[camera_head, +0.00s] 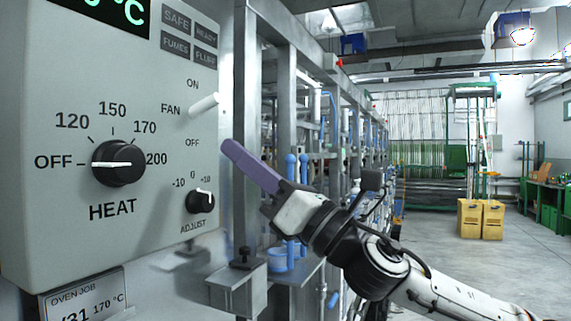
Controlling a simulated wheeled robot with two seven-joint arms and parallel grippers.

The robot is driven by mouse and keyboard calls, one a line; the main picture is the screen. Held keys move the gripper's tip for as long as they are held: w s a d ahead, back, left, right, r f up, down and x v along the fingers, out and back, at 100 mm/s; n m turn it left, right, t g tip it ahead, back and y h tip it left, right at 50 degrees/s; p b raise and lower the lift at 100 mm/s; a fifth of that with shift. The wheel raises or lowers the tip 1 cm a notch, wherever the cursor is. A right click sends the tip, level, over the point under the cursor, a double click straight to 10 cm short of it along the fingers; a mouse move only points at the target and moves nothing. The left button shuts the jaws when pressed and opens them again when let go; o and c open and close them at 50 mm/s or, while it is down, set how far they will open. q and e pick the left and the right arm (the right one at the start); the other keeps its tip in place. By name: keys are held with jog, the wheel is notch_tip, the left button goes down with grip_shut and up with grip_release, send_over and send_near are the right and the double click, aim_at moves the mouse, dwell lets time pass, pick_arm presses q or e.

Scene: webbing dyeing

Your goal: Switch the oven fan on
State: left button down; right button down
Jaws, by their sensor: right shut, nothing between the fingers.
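The fan switch (203,105) is a pale lever on the grey control panel (60,240), beside the word FAN, with ON above it and OFF below. The lever sticks out from the panel and its outer end points right and slightly up; I cannot tell for sure which setting it is in. My right gripper (232,152) comes in from the lower right with its purple fingers shut and empty. In the picture its tips are below and right of the lever, with a gap between them. My left gripper is not in view.
A black heat knob (118,163) and a smaller adjust knob (200,201) are on the panel, left of my gripper. A metal machine frame (245,120) stands behind it. Yellow boxes (480,220) stand far back on open floor.

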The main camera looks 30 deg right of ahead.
jog(key=s+d+r+b, duration=0.1)
jog(key=s+d+b, duration=0.1)
jog(key=s+d, duration=0.2)
jog(key=shift+s, duration=1.55)
jog(key=shift+r, duration=0.1)
